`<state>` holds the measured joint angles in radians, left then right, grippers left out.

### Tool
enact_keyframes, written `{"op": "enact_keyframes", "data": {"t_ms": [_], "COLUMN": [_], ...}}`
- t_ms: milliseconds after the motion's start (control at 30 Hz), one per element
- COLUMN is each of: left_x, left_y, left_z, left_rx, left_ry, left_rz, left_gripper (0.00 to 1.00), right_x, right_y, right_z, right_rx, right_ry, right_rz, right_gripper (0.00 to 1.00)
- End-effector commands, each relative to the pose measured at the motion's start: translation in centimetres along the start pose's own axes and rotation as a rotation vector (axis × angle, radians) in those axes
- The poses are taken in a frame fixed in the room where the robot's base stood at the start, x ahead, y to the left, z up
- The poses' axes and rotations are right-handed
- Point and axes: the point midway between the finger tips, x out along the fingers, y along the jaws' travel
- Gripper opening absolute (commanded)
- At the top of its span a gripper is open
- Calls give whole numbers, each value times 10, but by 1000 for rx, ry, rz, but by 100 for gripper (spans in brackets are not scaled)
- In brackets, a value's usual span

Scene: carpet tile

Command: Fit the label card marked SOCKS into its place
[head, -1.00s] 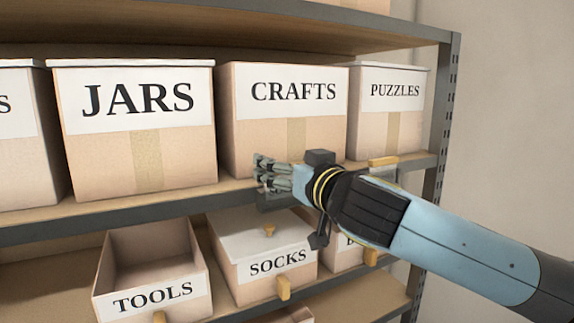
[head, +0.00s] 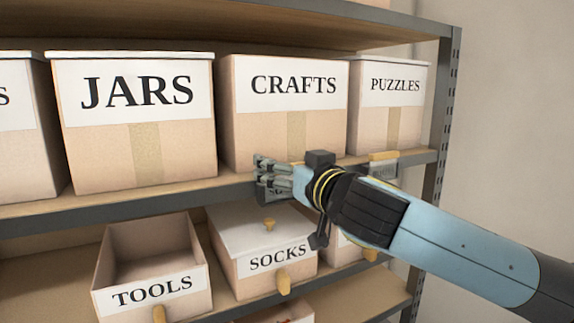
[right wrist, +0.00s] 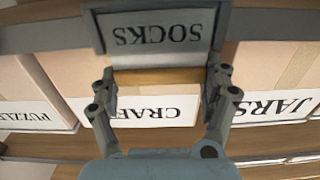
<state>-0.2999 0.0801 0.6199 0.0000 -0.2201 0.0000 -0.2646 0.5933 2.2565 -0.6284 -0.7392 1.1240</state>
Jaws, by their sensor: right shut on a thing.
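The SOCKS label card (right wrist: 157,35) shows upside down in the right wrist view, with a yellow wooden grip strip (right wrist: 160,77) along one edge. My right gripper (right wrist: 158,88) is shut on that strip, with a finger at each end. The card lies at a grey label holder (right wrist: 100,33) on the shelf's front edge, its sides framed by the holder; I cannot tell how deep it sits. In the head view my right gripper (head: 262,173) is at the shelf edge below the CRAFTS box and hides most of the card. My left gripper is out of view.
The CRAFTS box (head: 290,125), JARS box (head: 95,155) and PUZZLES box (head: 370,120) stand on the shelf (head: 110,209). Below are an open TOOLS bin (head: 195,255) and a lidded SOCKS box (head: 235,235).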

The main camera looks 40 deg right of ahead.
Motion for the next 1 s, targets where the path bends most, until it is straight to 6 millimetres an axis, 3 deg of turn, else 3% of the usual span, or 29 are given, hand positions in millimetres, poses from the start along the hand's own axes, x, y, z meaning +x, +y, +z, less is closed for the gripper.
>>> {"op": "enact_keyframes", "data": {"t_ms": [367, 400, 533, 833, 1000], "left_x": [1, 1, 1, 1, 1], "left_y": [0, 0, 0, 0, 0], "left_z": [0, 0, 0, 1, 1], "left_rx": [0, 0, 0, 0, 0], "left_ry": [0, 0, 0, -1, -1], "left_rz": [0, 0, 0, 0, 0], "left_gripper": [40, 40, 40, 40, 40], "right_x": [0, 0, 0, -2, -22], "right_y": [0, 0, 0, 0, 0], "right_z": [2, 2, 2, 2, 4], "right_rx": [0, 0, 0, 0, -2], "right_ry": [0, 0, 0, -1, -4], "right_rz": [0, 0, 0, 0, -1], "right_gripper": [65, 82, 99, 100, 100]}}
